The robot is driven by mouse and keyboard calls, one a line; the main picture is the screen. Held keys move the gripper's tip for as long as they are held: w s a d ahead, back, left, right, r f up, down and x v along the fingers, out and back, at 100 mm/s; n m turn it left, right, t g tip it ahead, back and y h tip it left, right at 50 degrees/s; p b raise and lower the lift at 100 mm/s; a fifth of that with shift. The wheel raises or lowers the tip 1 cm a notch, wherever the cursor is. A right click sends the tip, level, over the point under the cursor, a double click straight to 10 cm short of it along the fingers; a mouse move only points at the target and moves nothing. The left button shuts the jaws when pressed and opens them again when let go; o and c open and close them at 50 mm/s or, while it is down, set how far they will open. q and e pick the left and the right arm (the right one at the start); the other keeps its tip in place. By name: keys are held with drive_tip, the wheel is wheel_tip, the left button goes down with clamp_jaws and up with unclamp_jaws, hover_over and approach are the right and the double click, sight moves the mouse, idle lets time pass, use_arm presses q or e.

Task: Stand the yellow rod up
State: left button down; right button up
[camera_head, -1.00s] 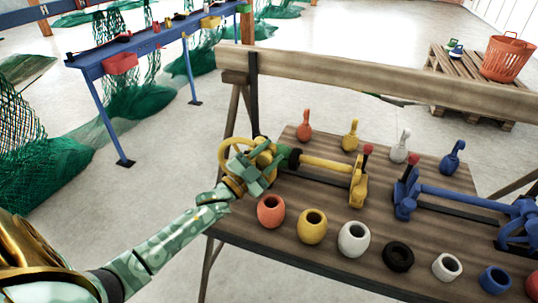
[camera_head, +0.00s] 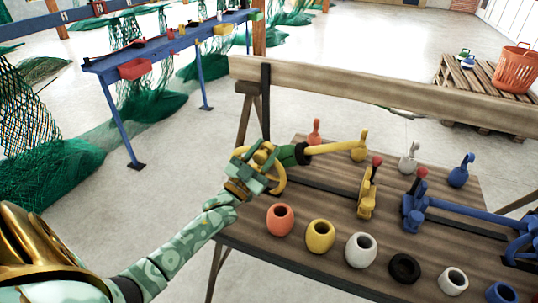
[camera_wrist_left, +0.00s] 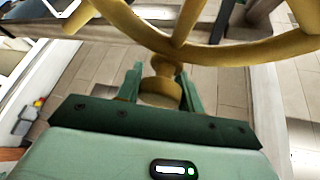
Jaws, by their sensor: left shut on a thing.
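The yellow rod (camera_head: 332,148) has a yellow handwheel (camera_head: 279,180) at its left end. It is off its yellow stand (camera_head: 367,192) and lies about level above the table, its right end overlapping a yellow pin (camera_head: 359,151) in the picture. Whether they touch I cannot tell. My left gripper (camera_head: 262,168) is shut on the rod at the wheel end. In the left wrist view, the fingers (camera_wrist_left: 160,88) close around a yellow hub behind the wheel's spokes (camera_wrist_left: 185,20). The rod's far end is hidden there. My right gripper is not in view.
The wooden table (camera_head: 320,193) carries a blue rod (camera_head: 462,206) on its blue stand (camera_head: 414,205) at the right. Several coloured rings, including a red one (camera_head: 280,219), line the front edge. Red (camera_head: 315,134), white (camera_head: 409,158) and blue (camera_head: 461,172) pins stand behind. A wooden beam (camera_head: 380,95) runs along the back.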

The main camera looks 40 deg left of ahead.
sight(243, 146)
use_arm(q)
drive_tip(key=shift+s+a+r+n+y+p, duration=0.1)
drive_tip(key=shift+s+a+n+y+p, duration=0.2)
drive_tip(key=shift+a+n+y, duration=1.15)
drive_tip(key=shift+s+a+n+y+p, duration=0.25)
drive_tip(key=shift+a+n+y, duration=0.5)
drive_tip(key=shift+n, duration=1.25)
drive_tip(key=shift+s+a+r+n+y+p, duration=0.1)
drive_tip(key=shift+s+a+n+y+p, duration=0.15)
drive_tip(key=shift+a+n+y, duration=0.95)
drive_tip(key=shift+s+a+f+n+g+y+p, duration=0.2)
drive_tip(key=shift+a+f+n+g+y, duration=0.65)
drive_tip(key=shift+n, duration=1.05)
drive_tip(key=shift+s+a+f+n+g+y+p, duration=0.25)
drive_tip(key=shift+a+n+y, duration=0.45)
drive_tip(key=shift+n+y, duration=0.85)
drive_tip(key=shift+s+a+f+n+g+y+p, duration=0.2)
drive_tip(key=shift+a+f+n+g+y, duration=0.5)
drive_tip(key=shift+n, duration=1.5)
drive_tip(key=shift+a+r, duration=0.1)
drive_tip(key=c, duration=0.9)
unclamp_jaws()
